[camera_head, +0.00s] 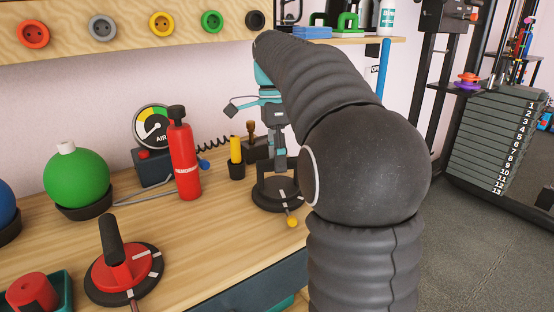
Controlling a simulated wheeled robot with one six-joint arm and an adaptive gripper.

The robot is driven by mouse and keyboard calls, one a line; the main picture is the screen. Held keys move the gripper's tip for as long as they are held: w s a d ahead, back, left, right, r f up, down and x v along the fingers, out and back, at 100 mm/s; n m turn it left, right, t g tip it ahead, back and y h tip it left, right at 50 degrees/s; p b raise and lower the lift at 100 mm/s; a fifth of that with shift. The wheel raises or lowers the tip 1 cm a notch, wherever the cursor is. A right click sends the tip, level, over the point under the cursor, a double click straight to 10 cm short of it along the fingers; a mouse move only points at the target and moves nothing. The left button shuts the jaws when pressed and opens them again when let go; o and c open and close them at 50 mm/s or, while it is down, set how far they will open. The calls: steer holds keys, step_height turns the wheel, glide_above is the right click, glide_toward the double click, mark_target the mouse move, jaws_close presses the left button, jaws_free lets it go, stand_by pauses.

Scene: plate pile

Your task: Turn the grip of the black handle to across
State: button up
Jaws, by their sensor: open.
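A round black turning handle (262,200) with white marks stands on the bench right of centre. A lever with a yellow ball tip sticks out of its front edge. My gripper (279,168) points down right above the middle of this black handle, with its fingers at or just over the raised grip. The gripper is open. The fingers hide most of the grip, so I cannot tell its exact angle or whether they touch it. A second turning handle, a red disc (107,277) with an upright black grip on a dark base, stands at the front left.
A red cylinder (186,165), an air gauge (153,127) and a yellow-topped piece (236,151) stand left of my gripper. A green ball (76,180) sits at left. My arm covers the right side. Bare wood (210,235) lies front centre.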

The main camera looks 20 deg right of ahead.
jaws_close()
steer(key=shift+r+p, duration=0.1)
steer(key=shift+p, duration=0.3)
steer(key=n+p, duration=0.2)
steer(key=n, duration=0.1)
steer(key=shift+r+h+p, duration=0.2)
steer(key=shift+h+p, duration=0.1)
steer(key=shift+p, duration=0.1)
steer(key=n+h+p, duration=0.1)
steer(key=n+p, duration=0.3)
steer(key=n, duration=0.1)
steer(key=shift+s+a+f, duration=0.1)
steer(key=shift+s, duration=0.05)
steer(key=n+t+p, duration=0.1)
steer(key=n+p, duration=0.1)
steer(key=n, duration=0.3)
steer(key=shift+s+h, duration=0.1)
steer(key=shift+h, duration=0.2)
steer(key=n+p, duration=0.1)
steer(key=n, duration=0.3)
steer(key=shift+f+n+t, duration=0.15)
steer(key=shift+n+t, duration=0.25)
